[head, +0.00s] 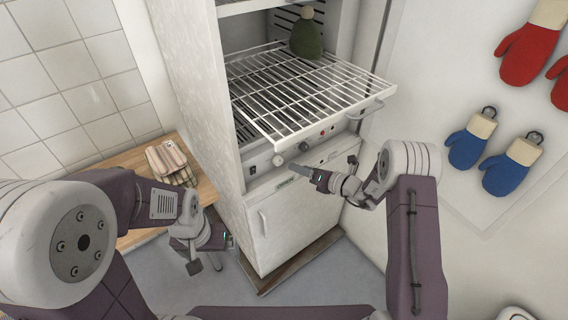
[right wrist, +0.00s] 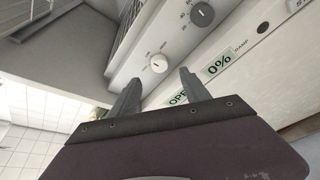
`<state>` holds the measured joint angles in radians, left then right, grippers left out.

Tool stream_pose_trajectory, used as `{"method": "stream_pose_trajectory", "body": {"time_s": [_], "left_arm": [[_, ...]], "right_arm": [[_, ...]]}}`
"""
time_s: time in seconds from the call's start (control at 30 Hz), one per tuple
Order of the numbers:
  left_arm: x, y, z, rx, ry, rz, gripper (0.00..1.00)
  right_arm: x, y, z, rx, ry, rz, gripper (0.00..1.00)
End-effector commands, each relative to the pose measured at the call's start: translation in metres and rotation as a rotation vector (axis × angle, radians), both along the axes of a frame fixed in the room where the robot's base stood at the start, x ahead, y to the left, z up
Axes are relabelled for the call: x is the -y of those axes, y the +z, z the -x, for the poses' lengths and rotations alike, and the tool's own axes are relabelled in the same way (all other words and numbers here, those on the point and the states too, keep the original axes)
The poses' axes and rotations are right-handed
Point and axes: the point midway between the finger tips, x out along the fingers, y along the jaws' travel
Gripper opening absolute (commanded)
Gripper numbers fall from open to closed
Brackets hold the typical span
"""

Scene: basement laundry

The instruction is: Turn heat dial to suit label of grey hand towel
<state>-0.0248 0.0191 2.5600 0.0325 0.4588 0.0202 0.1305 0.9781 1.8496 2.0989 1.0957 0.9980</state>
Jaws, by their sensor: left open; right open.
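The cabinet's control panel carries two round dials. One is pale (right wrist: 158,63), with small blurred lettering; the other is dark grey (right wrist: 202,14), with small numbers around it. I cannot tell for certain which is the heat dial. Both also show in the head view, the pale one (head: 277,160) left of the dark one (head: 304,147). My right gripper (head: 294,168) is open and empty in front of the panel; its fingertips point toward the pale dial, apparently without touching. My left gripper (head: 203,256) is open, low beside the cabinet. Folded striped cloths (head: 170,164) lie at left; no towel label is readable.
A wire rack (head: 300,90) sticks out above the dials, with a green knitted hat (head: 306,36) at its back. A wooden worktop (head: 204,188) stands left of the cabinet. A display reads 0% (right wrist: 219,64). Red and blue mittens (head: 468,141) hang at right.

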Motion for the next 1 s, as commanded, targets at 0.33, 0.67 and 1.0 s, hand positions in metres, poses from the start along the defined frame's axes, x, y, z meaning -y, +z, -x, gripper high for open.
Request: {"method": "stream_pose_trajectory", "body": {"time_s": [0.33, 0.67, 1.0], "left_arm": [[0.0, 0.002, 0.0, 0.0, 0.0, 0.0, 1.0], [0.0, 0.002, 0.0, 0.0, 0.0, 0.0, 1.0], [0.0, 0.002, 0.0, 0.0, 0.0, 0.0, 1.0]], "right_arm": [[-0.045, -0.018, -0.039, 0.002, 0.008, 0.004, 0.55], [-0.063, -0.027, -0.058, 0.001, 0.005, 0.004, 0.55], [-0.063, -0.027, -0.058, 0.001, 0.005, 0.004, 0.05]]}}
